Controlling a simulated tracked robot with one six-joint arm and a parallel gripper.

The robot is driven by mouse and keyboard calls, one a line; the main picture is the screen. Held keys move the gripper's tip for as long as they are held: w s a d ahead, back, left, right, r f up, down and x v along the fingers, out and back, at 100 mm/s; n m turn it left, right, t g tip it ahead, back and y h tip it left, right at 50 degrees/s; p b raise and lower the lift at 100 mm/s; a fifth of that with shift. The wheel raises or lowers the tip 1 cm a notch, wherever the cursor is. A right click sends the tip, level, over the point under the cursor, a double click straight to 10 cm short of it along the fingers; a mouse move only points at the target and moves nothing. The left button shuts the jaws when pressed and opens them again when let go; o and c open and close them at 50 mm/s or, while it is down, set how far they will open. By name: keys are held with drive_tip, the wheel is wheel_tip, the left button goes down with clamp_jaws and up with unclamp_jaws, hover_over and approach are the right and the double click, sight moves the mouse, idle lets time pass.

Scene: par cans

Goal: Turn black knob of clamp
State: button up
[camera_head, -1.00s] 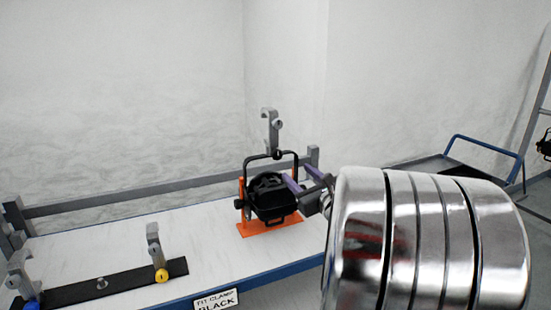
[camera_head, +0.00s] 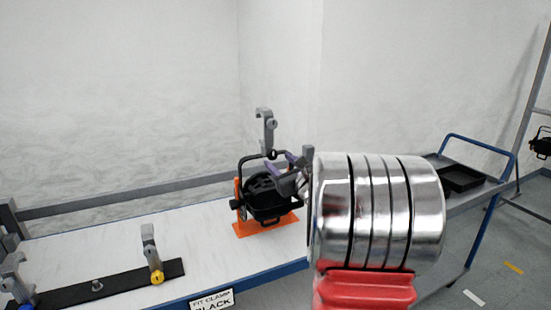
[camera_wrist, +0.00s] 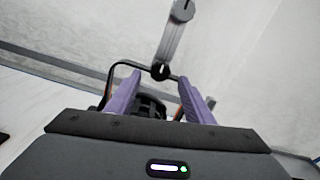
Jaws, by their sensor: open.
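A grey hook clamp (camera_head: 266,128) stands upright on top of the yoke of a black par can (camera_head: 268,200); it also shows in the wrist view (camera_wrist: 172,40). Its black knob (camera_head: 272,154) is at the clamp's foot, where it meets the yoke. In the wrist view the knob (camera_wrist: 160,71) appears between the purple fingertips, seemingly beyond them. My gripper (camera_wrist: 160,79) is open and empty. In the head view my gripper (camera_head: 297,161) is just right of the knob. Whether a finger touches the knob cannot be told.
The par can sits in an orange stand (camera_head: 258,228) on a white-topped bench (camera_head: 190,225). At left, a black bar (camera_head: 110,288) carries clamps with yellow and blue knobs. A sign (camera_head: 212,299) reads "FIT CLAMP BLACK". A blue-handled trolley (camera_head: 475,195) stands at right.

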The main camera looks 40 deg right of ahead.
sight(274, 156)
drive_tip(key=shift+x, duration=2.2)
drive_tip(key=shift+c, duration=0.6)
drive_tip(key=c, duration=0.9)
drive_tip(key=shift+s+d, duration=0.1)
drive_tip(key=shift+d, duration=0.15)
drive_tip(key=shift+a, duration=0.2)
drive_tip(key=shift+c, duration=0.2)
